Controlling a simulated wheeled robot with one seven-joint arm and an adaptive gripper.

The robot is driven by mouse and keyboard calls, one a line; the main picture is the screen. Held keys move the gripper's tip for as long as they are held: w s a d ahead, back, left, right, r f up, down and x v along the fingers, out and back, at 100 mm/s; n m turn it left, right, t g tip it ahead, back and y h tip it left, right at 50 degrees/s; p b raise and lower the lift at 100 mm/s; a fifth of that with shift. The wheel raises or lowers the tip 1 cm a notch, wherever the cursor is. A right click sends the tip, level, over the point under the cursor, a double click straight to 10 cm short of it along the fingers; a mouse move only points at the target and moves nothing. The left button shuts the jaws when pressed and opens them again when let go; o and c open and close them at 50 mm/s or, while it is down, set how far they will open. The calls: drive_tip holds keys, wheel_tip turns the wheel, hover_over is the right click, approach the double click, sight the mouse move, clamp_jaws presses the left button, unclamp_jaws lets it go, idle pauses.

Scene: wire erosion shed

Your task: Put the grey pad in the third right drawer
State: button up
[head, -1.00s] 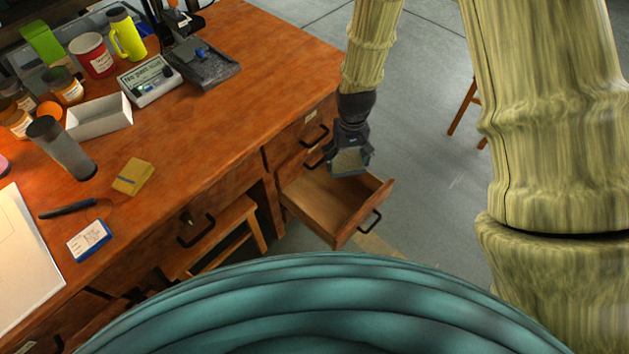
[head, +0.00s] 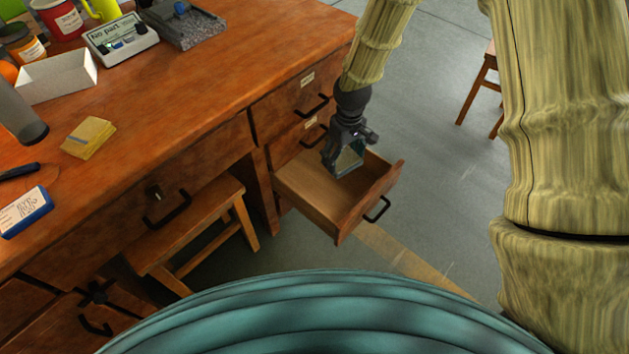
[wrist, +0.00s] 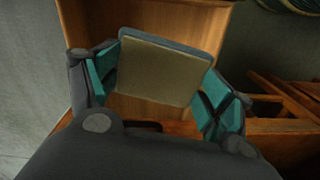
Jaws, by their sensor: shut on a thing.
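The grey pad (wrist: 160,70) is a flat, roughly square slab with a dull tan-grey face in the wrist view. My gripper (wrist: 158,88) is shut on it, with a teal finger pad at each side. In the head view my gripper (head: 346,150) points down into the open drawer, with the pad (head: 349,160) at its tip. The open drawer (head: 372,207) is the third one down in the desk's right stack and looks empty. Its wooden floor shows behind the pad in the wrist view (wrist: 150,112). I cannot tell whether the pad touches the drawer floor.
Two shut drawers with black handles (head: 312,106) sit above the open one. The desk top (head: 200,90) holds a white box (head: 57,78), a yellow pad (head: 88,138) and a grey stone block (head: 180,22). A wooden stool (head: 195,225) stands under the desk.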

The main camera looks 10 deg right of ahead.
sight(340, 191)
drive_tip(key=w+f+b, duration=0.1)
drive_tip(key=f+b, duration=0.3)
drive_tip(key=f, duration=0.2)
drive_tip(key=f+n+b, duration=0.1)
drive_tip(key=f+b, duration=0.3)
drive_tip(key=f, duration=0.2)
drive_tip(key=w+d+f+n+b, duration=0.1)
drive_tip(key=f+b, duration=0.3)
drive_tip(key=f, duration=0.2)
drive_tip(key=shift+w+d+f, duration=0.1)
drive_tip(key=shift+w+f, duration=0.2)
drive_tip(key=shift+f, duration=0.05)
drive_tip(key=shift+r, duration=0.1)
drive_tip(key=o, duration=1.2)
drive_tip(key=shift+c, duration=0.2)
wheel_tip(340, 191, up, 12)
drive_tip(key=p, duration=0.5)
